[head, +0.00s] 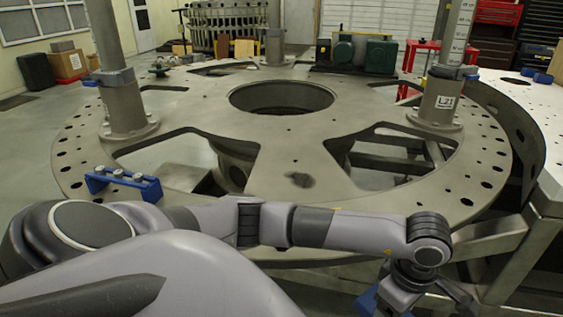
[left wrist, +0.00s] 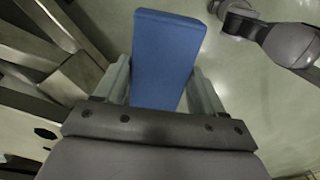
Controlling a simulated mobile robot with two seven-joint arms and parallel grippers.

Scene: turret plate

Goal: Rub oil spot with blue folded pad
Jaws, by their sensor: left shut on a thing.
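The oil spot is a dark smudge (head: 299,180) on the near part of the turret plate (head: 275,150), in the middle of the head view. My left gripper (head: 397,290) is low at the bottom right of that view, in front of the plate's near edge and apart from the spot. In the left wrist view the left gripper (left wrist: 165,88) is shut on the blue folded pad (left wrist: 168,50), its fingers on both sides. A blue part of the pad (head: 367,302) also shows at the bottom of the head view. My right gripper is not in view.
Upright posts (head: 124,105) stand on the plate at left and right. A blue bracket (head: 124,184) sits at the near left edge. The plate has a round central hole and large cutouts. A green machine (head: 356,54) stands at the back. The metal around the spot is clear.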

